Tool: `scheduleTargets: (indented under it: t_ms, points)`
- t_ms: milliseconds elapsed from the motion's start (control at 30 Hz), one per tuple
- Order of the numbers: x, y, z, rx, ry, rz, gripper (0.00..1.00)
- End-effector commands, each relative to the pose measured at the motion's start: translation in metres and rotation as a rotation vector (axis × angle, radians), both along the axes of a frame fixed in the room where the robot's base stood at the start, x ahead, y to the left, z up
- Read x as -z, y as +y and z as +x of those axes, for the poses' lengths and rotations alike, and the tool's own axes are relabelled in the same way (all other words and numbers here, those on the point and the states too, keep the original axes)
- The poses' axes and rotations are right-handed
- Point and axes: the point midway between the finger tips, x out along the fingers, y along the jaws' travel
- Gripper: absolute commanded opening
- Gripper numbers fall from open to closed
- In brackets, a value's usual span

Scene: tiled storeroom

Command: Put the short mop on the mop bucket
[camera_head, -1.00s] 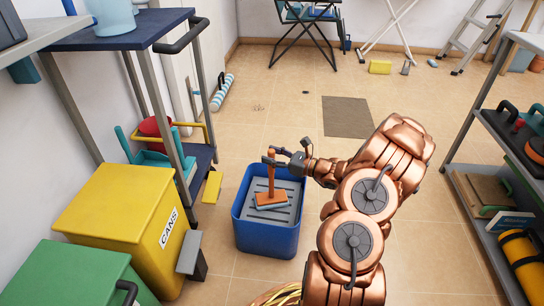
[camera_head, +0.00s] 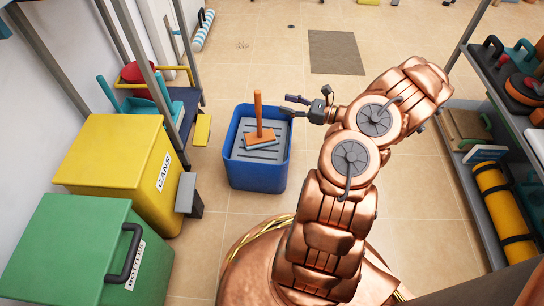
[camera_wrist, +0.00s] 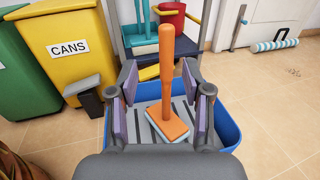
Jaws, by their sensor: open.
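The short mop (camera_head: 259,122) has an orange stick handle and a flat orange head with a pale blue-grey pad. It stands upright on the grey slatted top of the blue mop bucket (camera_head: 256,178). My gripper (camera_head: 290,105) is open and empty, to the right of the handle and apart from it. In the wrist view the mop (camera_wrist: 167,75) shows straight ahead, between the spread fingers of my gripper (camera_wrist: 163,95), with the bucket (camera_wrist: 228,128) beneath it. My gripper hides part of the bucket in that view.
A yellow cans bin (camera_head: 115,150) and a green bottles bin (camera_head: 75,240) stand left of the bucket. A shelf rack with a yellow cylinder (camera_head: 503,212) stands at the right. A grey mat (camera_head: 336,52) lies on open tiled floor behind.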

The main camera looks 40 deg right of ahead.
Motion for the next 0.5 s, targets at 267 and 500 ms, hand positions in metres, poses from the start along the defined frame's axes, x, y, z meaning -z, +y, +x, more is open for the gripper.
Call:
scheduleTargets:
  t_ms: [267,500]
  points:
    - [-0.056,0.107,0.02,-0.318,-0.052,-0.162,0.49]
    - [-0.093,0.209,0.002,-0.64,-0.106,-0.345,0.49]
